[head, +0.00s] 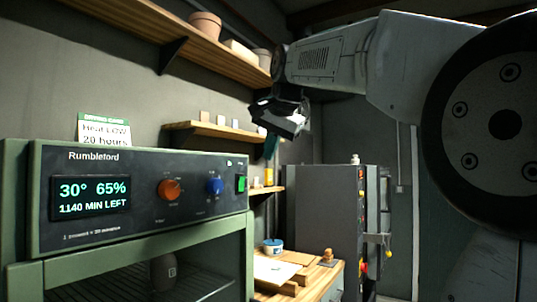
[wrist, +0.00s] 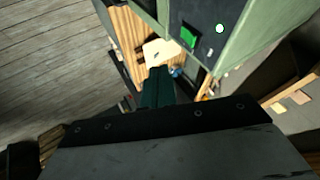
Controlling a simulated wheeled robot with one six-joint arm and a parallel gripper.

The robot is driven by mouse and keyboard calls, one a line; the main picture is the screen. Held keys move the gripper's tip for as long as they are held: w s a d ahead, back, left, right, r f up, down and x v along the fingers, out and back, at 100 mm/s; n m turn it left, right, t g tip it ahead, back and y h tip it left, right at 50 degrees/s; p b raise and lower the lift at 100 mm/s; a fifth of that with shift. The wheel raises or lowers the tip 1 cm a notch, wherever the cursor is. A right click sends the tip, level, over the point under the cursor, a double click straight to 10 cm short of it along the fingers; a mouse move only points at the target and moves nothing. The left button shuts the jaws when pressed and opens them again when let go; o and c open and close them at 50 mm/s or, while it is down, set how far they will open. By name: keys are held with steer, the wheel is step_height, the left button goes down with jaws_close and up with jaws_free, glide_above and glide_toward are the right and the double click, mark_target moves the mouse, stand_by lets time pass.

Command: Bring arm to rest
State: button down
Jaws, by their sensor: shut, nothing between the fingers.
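My arm reaches in from the right side of the head view, with its large joint near and the forearm stretched left across the top. My gripper (head: 271,146) hangs at the arm's end, past the right end of the green drying cabinet (head: 145,232). Its dark green fingers also show in the wrist view (wrist: 158,78), closed together with nothing between them. They point down toward the wooden bench. The cabinet's display reads 30°, 65% and 1140 MIN LEFT, and its switch (head: 241,183) glows green. A pale vessel (head: 163,272) stands on the rack inside.
A wooden bench (head: 299,291) holds boards and a blue-and-white tub (head: 272,246). A tall grey cabinet (head: 322,215) stands behind it. Wall shelves (head: 185,38) with pots run along the left wall. In the wrist view, open plank floor (wrist: 50,60) lies at left.

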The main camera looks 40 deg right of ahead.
stand_by(0.4)
steer(key=s+a+f+n+g+y, duration=0.1)
steer(key=s+a+f+n+g, duration=0.2)
steer(key=f, duration=0.6)
steer(key=s+a+f+n, duration=0.2)
steer(key=s+f+n, duration=0.15)
steer(key=f, duration=0.55)
steer(key=s+a+f+n+g, duration=0.1)
steer(key=s+a+f+n, duration=0.2)
steer(key=s+f, duration=0.7)
steer(key=s+a+f+n+g, duration=0.1)
steer(key=s+a+f+n, duration=0.2)
steer(key=s+a+f, duration=0.3)
steer(key=s+f, duration=0.4)
steer(key=shift+s+a+g+y, duration=0.2)
steer(key=shift+s+g+y, duration=0.1)
steer(key=shift+g+y, duration=0.1)
